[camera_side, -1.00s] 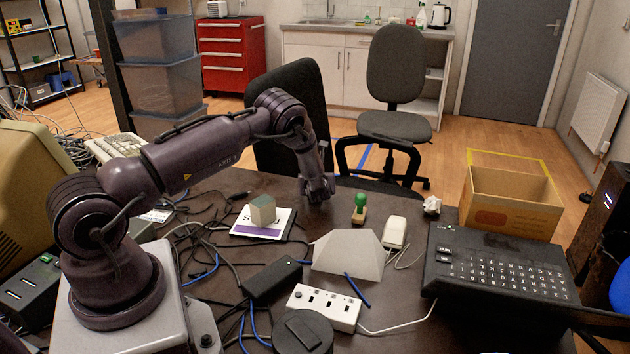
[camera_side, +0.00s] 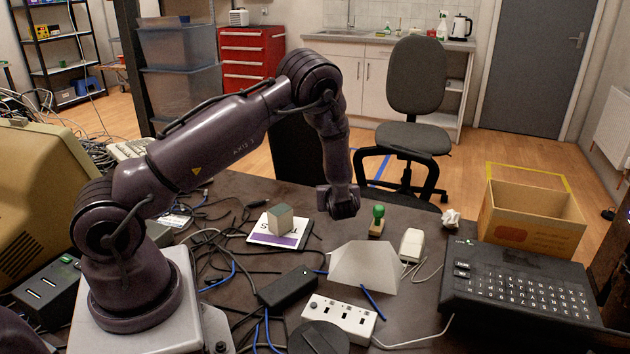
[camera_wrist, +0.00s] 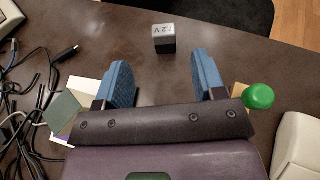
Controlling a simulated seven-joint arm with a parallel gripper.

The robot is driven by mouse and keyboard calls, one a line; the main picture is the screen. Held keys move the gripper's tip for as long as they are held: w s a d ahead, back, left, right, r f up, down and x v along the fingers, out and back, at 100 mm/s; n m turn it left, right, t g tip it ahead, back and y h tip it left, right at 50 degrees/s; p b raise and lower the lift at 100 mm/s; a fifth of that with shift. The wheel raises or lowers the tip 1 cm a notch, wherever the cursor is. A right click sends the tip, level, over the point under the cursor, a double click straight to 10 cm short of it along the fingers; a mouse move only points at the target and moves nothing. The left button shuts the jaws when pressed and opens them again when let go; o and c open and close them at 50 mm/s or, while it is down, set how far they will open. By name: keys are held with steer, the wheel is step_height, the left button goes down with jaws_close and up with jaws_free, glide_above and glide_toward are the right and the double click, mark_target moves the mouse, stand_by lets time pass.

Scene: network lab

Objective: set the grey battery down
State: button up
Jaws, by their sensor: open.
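The grey battery (camera_wrist: 163,39) is a small dark grey block with "V" lettering on its pale top face. It stands on the tabletop in the wrist view, ahead of my gripper. My gripper (camera_wrist: 160,77) is open, its two blue-padded fingers apart with only bare table between them. The battery is beyond the fingertips, clear of both. In the side view my gripper (camera_side: 340,208) is low over the far part of the table, and I cannot make out the battery there.
A grey-green cube (camera_side: 281,219) sits on a white and purple booklet (camera_side: 262,238) left of my gripper. A green-knobbed stamp (camera_side: 377,221) and a white mouse (camera_side: 411,245) are to its right. Cables clutter the left. An open cardboard box (camera_side: 528,222) stands at the right.

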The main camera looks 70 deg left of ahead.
steer(key=s+d+r+n+g+h, duration=0.1)
steer(key=s+d+r+n+g, duration=0.2)
steer(key=r+n, duration=0.45)
steer(key=s+d+r+n+g+h, duration=0.1)
steer(key=s+d+r+n, duration=0.3)
steer(key=r, duration=0.6)
steer(key=s+d+r+n+t+h, duration=0.2)
steer(key=s+d+r+n+h, duration=0.2)
steer(key=s+d, duration=0.4)
steer(key=s+d+r+n+t+h, duration=0.2)
steer(key=s+d+r+n+h, duration=0.3)
steer(key=s+d, duration=0.3)
steer(key=shift+s+d+r+n+t+h, duration=0.2)
steer(key=shift+d+n+t+h, duration=0.3)
steer(key=shift+d+h, duration=0.45)
